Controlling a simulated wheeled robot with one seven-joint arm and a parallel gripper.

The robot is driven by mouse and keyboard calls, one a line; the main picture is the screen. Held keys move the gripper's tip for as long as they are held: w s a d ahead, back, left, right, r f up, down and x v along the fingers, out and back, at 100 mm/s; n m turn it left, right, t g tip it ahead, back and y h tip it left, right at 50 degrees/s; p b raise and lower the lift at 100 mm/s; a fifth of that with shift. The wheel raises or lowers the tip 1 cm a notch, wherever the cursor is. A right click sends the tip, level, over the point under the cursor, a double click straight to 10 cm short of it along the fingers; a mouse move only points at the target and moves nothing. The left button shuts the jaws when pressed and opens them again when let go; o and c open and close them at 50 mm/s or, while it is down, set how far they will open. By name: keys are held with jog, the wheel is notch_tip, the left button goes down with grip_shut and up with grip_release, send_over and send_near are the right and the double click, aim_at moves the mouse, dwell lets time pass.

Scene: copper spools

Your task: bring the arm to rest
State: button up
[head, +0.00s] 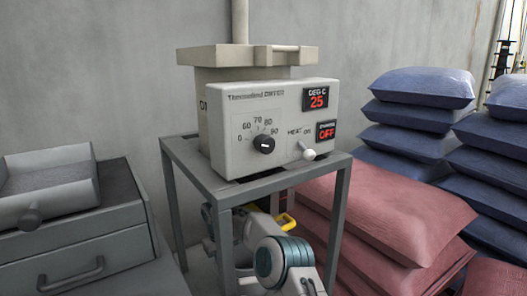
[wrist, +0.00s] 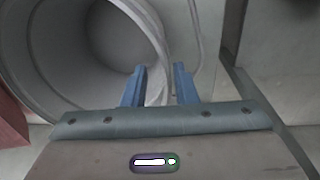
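My gripper (wrist: 159,72) shows in the wrist view with two blue fingers set apart. No held object shows between them. The pale rim of a grey round container (wrist: 80,45) passes behind or between the fingers; I cannot tell whether they touch it. The container looks empty inside. In the head view, part of my arm is low, under and in front of the metal stand, and my fingers cannot be made out there.
A dryer (head: 270,115) reading 25 and OFF stands on a grey metal stand (head: 190,165). Red sacks (head: 385,215) and blue sacks (head: 425,87) are stacked on the right. A grey drawer cabinet (head: 75,245) with a tray (head: 50,185) is on the left. A yellow piece (head: 284,222) shows under the stand.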

jog(key=f+b, duration=0.1)
jog(key=f, duration=0.1)
jog(key=f+b, duration=0.1)
jog(key=f, duration=0.2)
jog(key=shift+w+d+f+b, duration=0.1)
jog(key=shift+d+f+b, duration=0.1)
jog(key=shift+f+b, duration=0.1)
notch_tip(320, 180, up, 4)
jog(key=p, duration=0.3)
jog(key=shift+r, duration=0.2)
jog(key=shift+s+d+f+b, duration=0.1)
jog(key=shift+s+d+b, duration=0.1)
jog(key=shift+s+d, duration=0.3)
jog(key=shift+s+d+b, duration=0.15)
jog(key=shift+s+d, duration=0.1)
jog(key=shift+s, duration=0.4)
jog(key=shift+s+d, duration=0.1)
jog(key=shift+r, duration=0.2)
